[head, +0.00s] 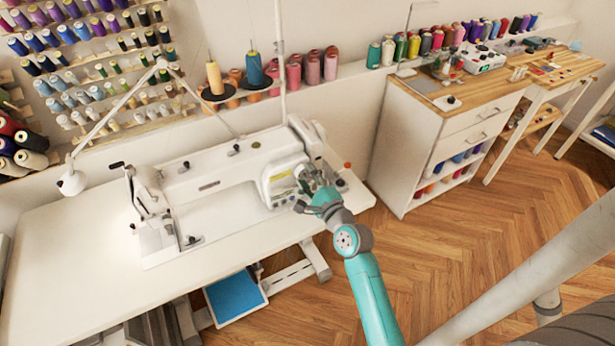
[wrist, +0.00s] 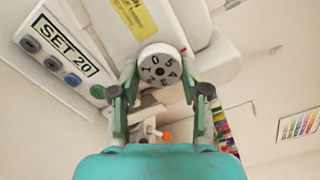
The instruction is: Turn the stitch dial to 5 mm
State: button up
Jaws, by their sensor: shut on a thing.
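The stitch dial (wrist: 160,62) is a round white knob on the sewing machine, near the top centre of the wrist view. Dark digits run around its face: 1 at left, 0 and 5 at the top, and what looks like 4 at right. I cannot tell which digit meets an index mark. My gripper (wrist: 160,84) has its two green fingers on opposite sides of the dial and is shut on it. In the head view my gripper (head: 311,193) is at the right end of the white sewing machine (head: 220,172) and hides the dial.
A panel reading SET 20 (wrist: 66,46) with several blue-grey buttons lies left of the dial. A yellow label (wrist: 135,17) is above it. An orange-tipped part (wrist: 166,136) shows between the fingers. The white sewing table (head: 75,260) is mostly clear at left. A drawer cabinet (head: 400,150) stands right.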

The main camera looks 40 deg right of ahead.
jog(key=shift+f+m, duration=0.1)
jog(key=shift+m, duration=1.5)
jog(key=o, duration=1.1)
jog(key=shift+o, duration=0.2)
jog(key=shift+s, duration=0.1)
jog(key=v, duration=0.7)
jog(key=shift+s+a, duration=0.2)
jog(key=shift+s, duration=0.2)
